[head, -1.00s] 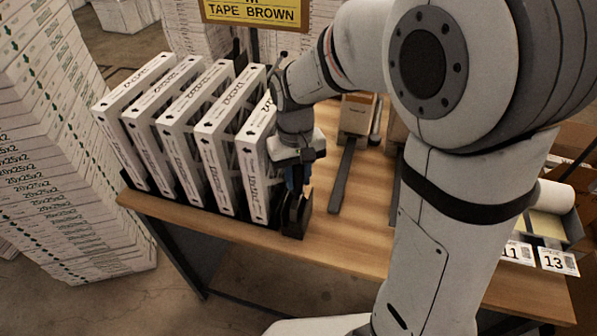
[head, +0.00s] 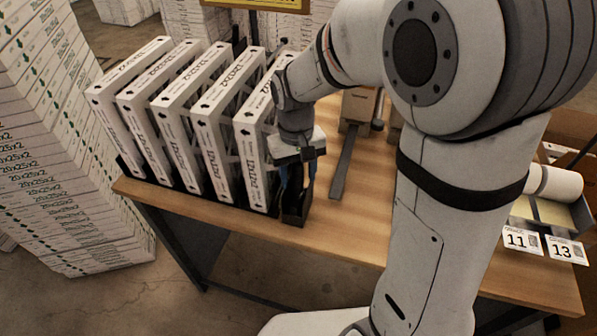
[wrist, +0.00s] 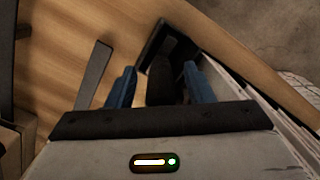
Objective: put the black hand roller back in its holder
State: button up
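The black holder (head: 295,214) stands at the front of the wooden table, just right of the row of boxed filters. In the wrist view its dark rim (wrist: 152,48) shows beyond my fingers. The black hand roller (wrist: 160,75) shows in the wrist view as a dark upright shape between my two blue fingers, with its far end at the holder. My gripper (wrist: 160,85) is over the holder, with its fingers apart and gaps visible on both sides of the roller. In the head view my wrist hides most of the roller; how deep it sits cannot be told.
Several white boxed filters (head: 205,130) stand in a black rack close left of my gripper. A dark bar (head: 344,165) and a cardboard piece (head: 357,106) lie to the right. Number cards (head: 565,250) and a white roll (head: 556,184) are at the table's right end. Bare tabletop lies between.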

jog(key=r, duration=0.7)
jog(key=shift+w+a+r+b, duration=0.1)
jog(key=shift+w+r+b, duration=0.25)
jog(key=shift+r, duration=0.05)
dwell(0.3)
jog(key=s+d+m+t, duration=0.1)
jog(key=s+d, duration=0.3)
jog(key=s+d+m+t, duration=0.1)
jog(key=s+d+t, duration=0.1)
jog(key=s+d, duration=0.2)
jog(key=s+d+m+t, duration=0.1)
jog(key=s+d, duration=0.3)
jog(key=s, duration=0.1)
jog(key=shift+r, duration=0.35)
jog(key=shift+c, duration=0.3)
